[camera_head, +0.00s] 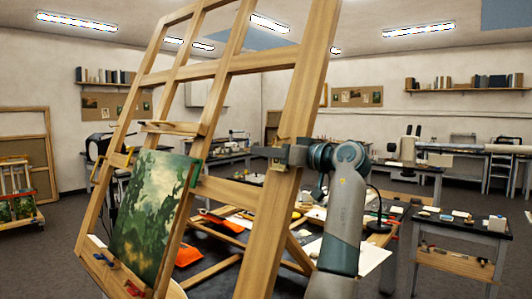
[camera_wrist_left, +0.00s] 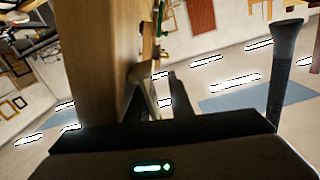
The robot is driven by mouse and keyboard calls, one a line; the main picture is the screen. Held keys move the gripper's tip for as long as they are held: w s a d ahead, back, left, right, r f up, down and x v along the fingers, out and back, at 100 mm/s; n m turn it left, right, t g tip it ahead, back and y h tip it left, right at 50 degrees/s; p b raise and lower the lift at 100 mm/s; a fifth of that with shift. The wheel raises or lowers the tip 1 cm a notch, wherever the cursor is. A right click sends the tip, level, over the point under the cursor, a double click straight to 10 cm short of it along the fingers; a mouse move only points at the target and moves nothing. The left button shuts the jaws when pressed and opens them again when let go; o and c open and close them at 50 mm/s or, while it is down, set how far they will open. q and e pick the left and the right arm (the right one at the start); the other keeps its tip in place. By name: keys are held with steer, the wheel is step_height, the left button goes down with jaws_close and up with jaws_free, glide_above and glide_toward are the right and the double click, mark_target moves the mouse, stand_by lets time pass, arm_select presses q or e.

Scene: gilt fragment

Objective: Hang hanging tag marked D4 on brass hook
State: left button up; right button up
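My left gripper (camera_head: 284,155) is at the right-hand post of the large wooden easel (camera_head: 300,90), about halfway up. A small brass-coloured piece, perhaps the brass hook (camera_head: 279,142), shows on the post right by the fingertips. In the left wrist view the easel post (camera_wrist_left: 95,60) fills the upper left, close to the dark fingers (camera_wrist_left: 158,100). A thin pale strip shows between the fingers, too narrow to identify. I cannot make out the tag or any D4 marking. My right gripper is not in view.
A green landscape painting (camera_head: 150,215) stands on the easel's lower left. Behind the easel is a cluttered worktable with orange items (camera_head: 188,255). A dark-topped side table (camera_head: 455,222) stands at the right. The floor shows between the tables.

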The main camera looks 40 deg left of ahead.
arm_select(q)
steer(key=shift+w, duration=0.1)
steer(key=shift+d, duration=0.1)
stand_by(0.6)
steer(key=shift+d+f+b, duration=0.15)
steer(key=shift+d+b, duration=0.25)
steer(key=s+d+b, duration=0.1)
steer(key=d+b, duration=0.5)
steer(key=d, duration=1)
steer(key=shift+s+d+r, duration=0.2)
steer(key=shift+s, duration=0.05)
